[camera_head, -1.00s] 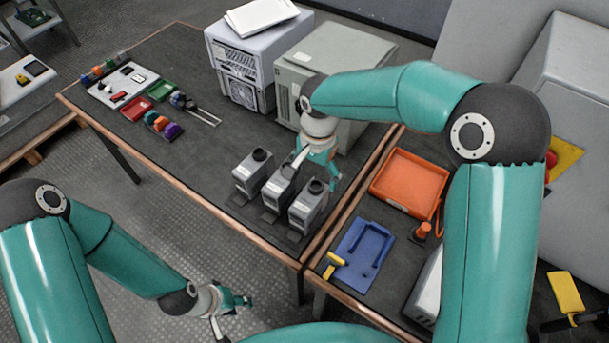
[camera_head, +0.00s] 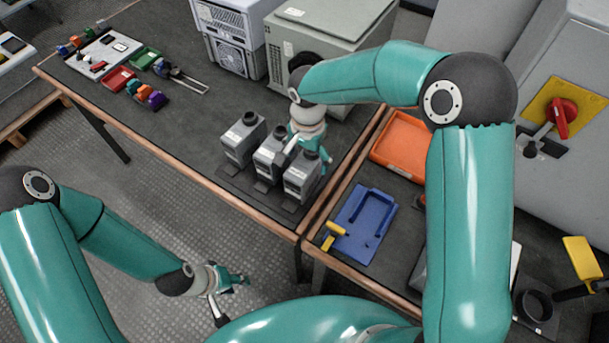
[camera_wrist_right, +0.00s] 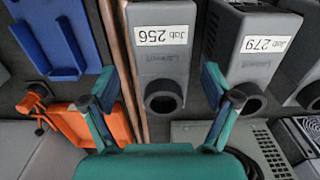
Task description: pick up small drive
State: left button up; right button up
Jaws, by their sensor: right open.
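Three grey box-shaped units with black round caps stand in a row near the bench's front corner: left (camera_head: 242,138), middle (camera_head: 270,158) and right (camera_head: 300,177). I cannot tell which one is called the small drive. In the right wrist view the right unit is labelled Job 256 (camera_wrist_right: 163,65) and the middle one Job 279 (camera_wrist_right: 255,55). My right gripper (camera_wrist_right: 158,88) is open and empty, its fingers spread to either side of the Job 256 unit's capped end. My left gripper (camera_head: 232,280) hangs over the floor away from the bench; its jaw opening is unclear.
A blue tray (camera_head: 378,246) and an orange tray (camera_head: 388,158) lie on the right-hand bench. Large grey cabinets (camera_head: 320,35) stand behind the units.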

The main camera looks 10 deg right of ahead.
notch_tip(320, 180, down, 5)
jog(key=shift+w+r+b, duration=0.1)
jog(key=shift+w+b, duration=0.05)
jog(key=shift+b, duration=0.75)
jog(key=shift+r, duration=0.1)
jog(key=shift+a, duration=0.1)
grip_shut()
jog(key=shift+r, duration=0.1)
